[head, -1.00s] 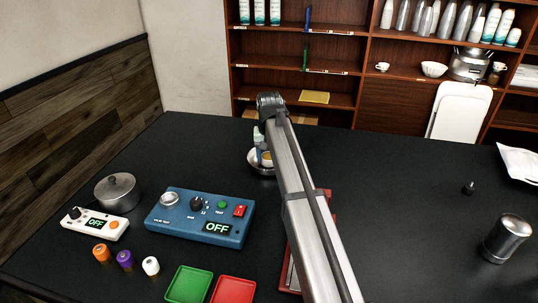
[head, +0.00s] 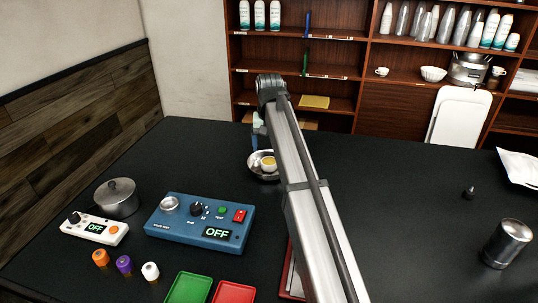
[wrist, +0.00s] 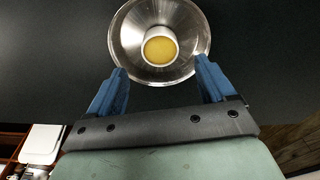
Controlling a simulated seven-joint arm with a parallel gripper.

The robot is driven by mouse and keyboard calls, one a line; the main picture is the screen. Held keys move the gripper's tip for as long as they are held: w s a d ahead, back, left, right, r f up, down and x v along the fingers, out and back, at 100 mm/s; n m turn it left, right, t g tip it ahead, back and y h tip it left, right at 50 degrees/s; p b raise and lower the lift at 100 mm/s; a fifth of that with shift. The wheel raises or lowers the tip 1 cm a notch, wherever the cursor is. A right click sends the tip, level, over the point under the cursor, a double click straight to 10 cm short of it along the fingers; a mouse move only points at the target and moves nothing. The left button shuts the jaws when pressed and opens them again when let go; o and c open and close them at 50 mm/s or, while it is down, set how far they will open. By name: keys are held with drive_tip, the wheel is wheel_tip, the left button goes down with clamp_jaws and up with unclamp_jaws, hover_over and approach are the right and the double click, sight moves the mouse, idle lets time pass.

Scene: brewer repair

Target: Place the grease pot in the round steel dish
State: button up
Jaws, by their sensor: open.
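The grease pot (head: 268,162), a small white cup with yellow grease, stands upright inside the round steel dish (head: 256,174). In the wrist view the grease pot (wrist: 160,47) sits within the rim of the dish (wrist: 126,38), a little below its middle. My gripper (wrist: 160,72) is open and empty, its two blue fingers spread wide and apart from the pot. In the head view my gripper (head: 256,133) is partly hidden by my arm, above and behind the dish.
A blue test box (head: 200,222), a white control box (head: 95,228) and a lidded pot (head: 117,198) stand at the left. Several small knobs and green (head: 188,289) and red (head: 235,293) trays lie in front. A metal canister (head: 507,243) stands at the right.

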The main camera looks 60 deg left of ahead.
drive_tip(key=shift+s+d+r, duration=0.1)
drive_tip(key=shift+d+r, duration=0.05)
drive_tip(key=shift+r, duration=1.15)
drive_tip(key=shift+s+d+r, duration=0.1)
drive_tip(key=shift+r, duration=1.15)
